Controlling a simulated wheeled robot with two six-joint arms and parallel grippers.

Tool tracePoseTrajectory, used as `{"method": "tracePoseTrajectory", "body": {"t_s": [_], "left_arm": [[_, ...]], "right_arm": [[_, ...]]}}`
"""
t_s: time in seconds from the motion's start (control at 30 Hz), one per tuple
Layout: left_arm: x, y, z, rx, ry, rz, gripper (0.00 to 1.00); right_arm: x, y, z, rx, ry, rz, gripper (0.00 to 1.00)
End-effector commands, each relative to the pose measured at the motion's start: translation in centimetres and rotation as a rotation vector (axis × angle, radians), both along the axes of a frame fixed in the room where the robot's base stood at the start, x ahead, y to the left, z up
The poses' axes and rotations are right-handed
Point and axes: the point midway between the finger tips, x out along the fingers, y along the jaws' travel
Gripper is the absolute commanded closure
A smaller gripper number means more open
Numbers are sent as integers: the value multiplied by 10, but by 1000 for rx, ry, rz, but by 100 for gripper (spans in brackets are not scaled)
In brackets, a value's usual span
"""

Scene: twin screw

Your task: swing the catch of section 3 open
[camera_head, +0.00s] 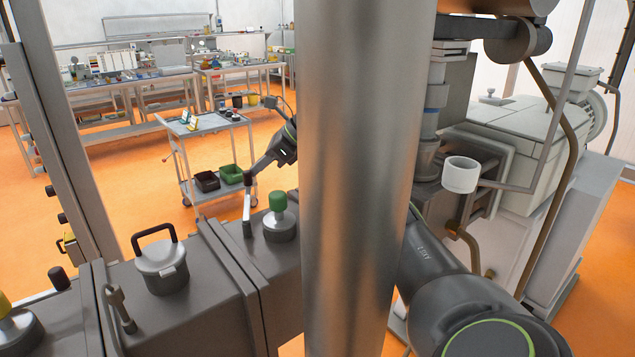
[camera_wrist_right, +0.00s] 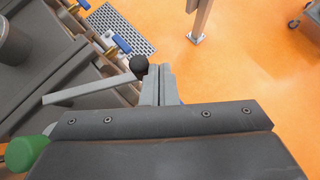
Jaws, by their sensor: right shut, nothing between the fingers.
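Dark grey barrel sections (camera_head: 205,305) run across the lower left of the head view. A pale catch lever (camera_head: 247,215) stands up at a joint between two sections, beside a green-capped plug (camera_head: 279,225). I cannot read which section it belongs to. My right gripper (camera_head: 250,178) is at the top of this lever. In the wrist view the lever (camera_wrist_right: 90,90) ends in a black ball knob (camera_wrist_right: 139,65). The shut, empty fingers (camera_wrist_right: 160,72) are right beside the knob; I cannot tell whether they touch it. My left gripper is not in view.
A plug with a loop handle (camera_head: 162,265) and another lever (camera_head: 121,312) are nearer on the barrel. A steel column (camera_head: 352,180) hides the middle. A trolley (camera_head: 210,130) stands behind. In the wrist view, blue-handled fittings (camera_wrist_right: 123,46) lie beyond the barrel, with open orange floor to the right.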

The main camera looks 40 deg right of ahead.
Motion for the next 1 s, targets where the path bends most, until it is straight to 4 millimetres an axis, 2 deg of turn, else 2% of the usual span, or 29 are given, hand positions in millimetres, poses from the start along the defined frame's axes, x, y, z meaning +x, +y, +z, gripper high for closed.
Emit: {"method": "tracePoseTrajectory", "body": {"t_s": [0.33,1.0], "left_arm": [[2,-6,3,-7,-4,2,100],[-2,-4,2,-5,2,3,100]], "right_arm": [[11,12,0,0,0,-1,100],[9,10,-1,-1,0,-2,100]]}}
